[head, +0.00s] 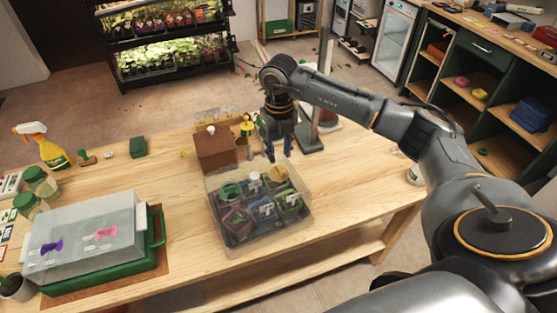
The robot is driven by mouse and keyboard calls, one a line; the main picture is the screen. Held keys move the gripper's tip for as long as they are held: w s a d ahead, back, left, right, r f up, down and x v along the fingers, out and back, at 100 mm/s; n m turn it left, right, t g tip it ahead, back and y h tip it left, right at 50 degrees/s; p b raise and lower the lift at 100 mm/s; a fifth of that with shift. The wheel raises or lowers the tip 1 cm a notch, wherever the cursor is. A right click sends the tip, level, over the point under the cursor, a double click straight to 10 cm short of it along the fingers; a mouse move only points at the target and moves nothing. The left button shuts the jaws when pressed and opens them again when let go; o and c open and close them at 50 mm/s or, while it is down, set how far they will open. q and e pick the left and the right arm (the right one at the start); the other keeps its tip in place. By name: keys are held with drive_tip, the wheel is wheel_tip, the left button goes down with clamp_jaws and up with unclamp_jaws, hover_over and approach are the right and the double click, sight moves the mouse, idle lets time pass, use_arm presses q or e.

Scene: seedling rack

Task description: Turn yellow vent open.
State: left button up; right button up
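A green tray (155,246) with a clear lid (85,222) stands at the left front of the table. On the lid I see a purple vent (51,246) and a pink vent (105,232); I cannot make out a yellow one there. My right gripper (279,156) points down over the back of the table, just behind the clear box, far to the right of the lid. Its fingers are apart with nothing seen between them. A small yellow item (246,127) stands just left of it; I cannot tell what it is. My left gripper is out of view.
A clear box (222,200) of several pots stands mid-table, with a brown box (214,148) behind it. A spray bottle (43,146) and green-lidded jars (38,181) stand at left. The table (163,180) is bare between lid and clear box.

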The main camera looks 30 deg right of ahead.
sight(279, 169)
wheel_tip(279, 169, down, 5)
drive_tip(key=shift+f+p, duration=0.1)
drive_tip(key=shift+p, duration=0.55)
drive_tip(key=shift+f, duration=0.35)
drive_tip(key=shift+w, duration=0.1)
drive_tip(key=shift+c, duration=0.7)
clamp_jaws()
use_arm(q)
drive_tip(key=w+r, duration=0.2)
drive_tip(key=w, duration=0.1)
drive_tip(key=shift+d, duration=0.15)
